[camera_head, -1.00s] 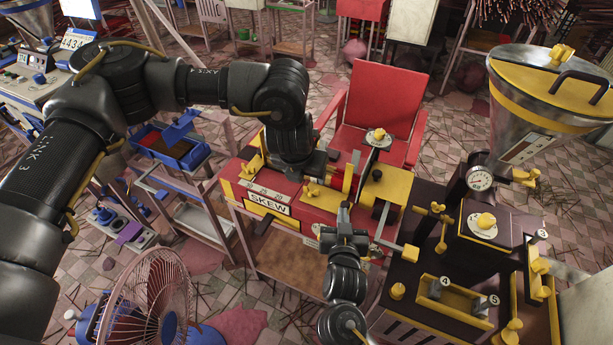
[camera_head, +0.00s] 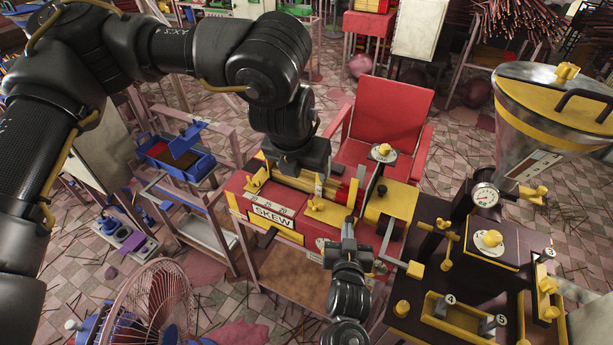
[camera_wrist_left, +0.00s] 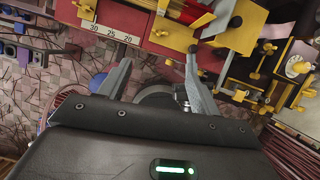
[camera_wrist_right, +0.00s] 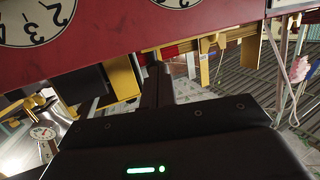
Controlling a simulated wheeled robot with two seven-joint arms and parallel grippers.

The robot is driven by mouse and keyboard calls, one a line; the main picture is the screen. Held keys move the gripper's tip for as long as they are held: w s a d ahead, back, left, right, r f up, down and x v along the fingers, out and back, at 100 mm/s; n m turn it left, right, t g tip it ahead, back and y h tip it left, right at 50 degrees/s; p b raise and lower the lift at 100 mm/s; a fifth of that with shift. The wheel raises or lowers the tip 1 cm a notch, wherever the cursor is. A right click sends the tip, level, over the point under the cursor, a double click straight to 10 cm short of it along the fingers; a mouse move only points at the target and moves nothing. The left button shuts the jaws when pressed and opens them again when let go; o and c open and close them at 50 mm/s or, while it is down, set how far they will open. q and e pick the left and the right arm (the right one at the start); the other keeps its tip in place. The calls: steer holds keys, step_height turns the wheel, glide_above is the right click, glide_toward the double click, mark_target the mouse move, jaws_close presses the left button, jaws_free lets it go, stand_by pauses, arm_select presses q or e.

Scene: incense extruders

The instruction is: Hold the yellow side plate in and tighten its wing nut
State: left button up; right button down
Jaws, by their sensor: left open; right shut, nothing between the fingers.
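The red press marked SKEW (camera_head: 285,207) stands in the middle of the head view, with a number scale on its front. A yellow plate with a knob (camera_head: 316,206) is on its front, right of the scale. Another yellow plate (camera_head: 256,180) is at its left end. I cannot tell for certain which is the side plate or its wing nut. My left gripper (camera_wrist_left: 156,82) is open and empty, with the press beyond its fingertips; the arm hides part of the press in the head view. My right gripper (camera_head: 348,222) is shut and empty in front of the press's right part.
A yellow block with a dial and knob (camera_head: 390,205) joins the press's right side. A dark machine with yellow fittings and a steel hopper (camera_head: 505,140) stands at right. A fan (camera_head: 150,305) is at lower left. A red chair (camera_head: 390,115) stands behind.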

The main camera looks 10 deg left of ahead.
arm_select(q)
steer(key=shift+s+r, duration=0.25)
steer(key=shift+r, duration=0.4)
arm_select(e)
steer(key=shift+s, duration=0.1)
arm_select(q)
step_height(320, 180, up, 2)
steer(key=shift+r+p, duration=0.2)
steer(key=shift+p, duration=1)
arm_select(e)
steer(key=s, duration=0.1)
steer(key=s+a, duration=0.1)
steer(key=s, duration=0.1)
steer(key=s+a, duration=0.1)
steer(key=s, duration=0.1)
steer(key=shift+s, duration=0.25)
arm_select(q)
steer(key=shift+f+b, duration=0.85)
arm_select(e)
steer(key=s+r, duration=0.2)
steer(key=s, duration=0.8)
steer(key=shift+s, duration=0.25)
